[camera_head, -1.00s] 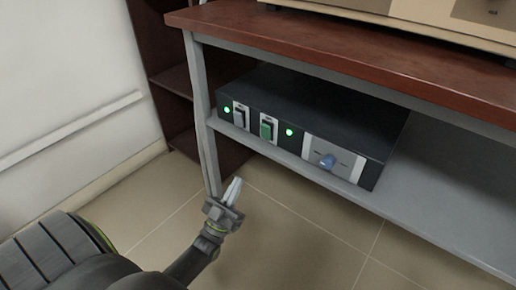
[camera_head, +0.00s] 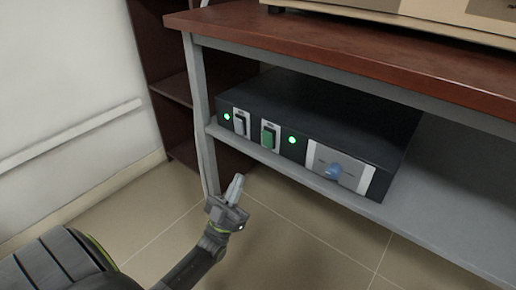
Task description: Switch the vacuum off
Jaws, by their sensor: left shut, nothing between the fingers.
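A dark control box (camera_head: 330,115) sits on the grey lower shelf under the table. Its front carries a grey rocker switch (camera_head: 240,124) at the left and a green rocker switch (camera_head: 268,139) beside it. Green lamps glow next to each, one at the left (camera_head: 227,116) and one at the right (camera_head: 292,140). A blue knob (camera_head: 334,170) is on a light panel at the right end. I cannot read which switch is the vacuum's. My left gripper (camera_head: 236,184) is shut and empty, in front of and below the switches, apart from the box. My right gripper is out of view.
The grey shelf (camera_head: 440,215) has bare room right of the box. A grey table leg (camera_head: 198,105) stands just left of it. The wooden tabletop (camera_head: 350,55) overhangs above, with a beige appliance (camera_head: 430,18) on it. A dark bookcase (camera_head: 165,60) stands behind.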

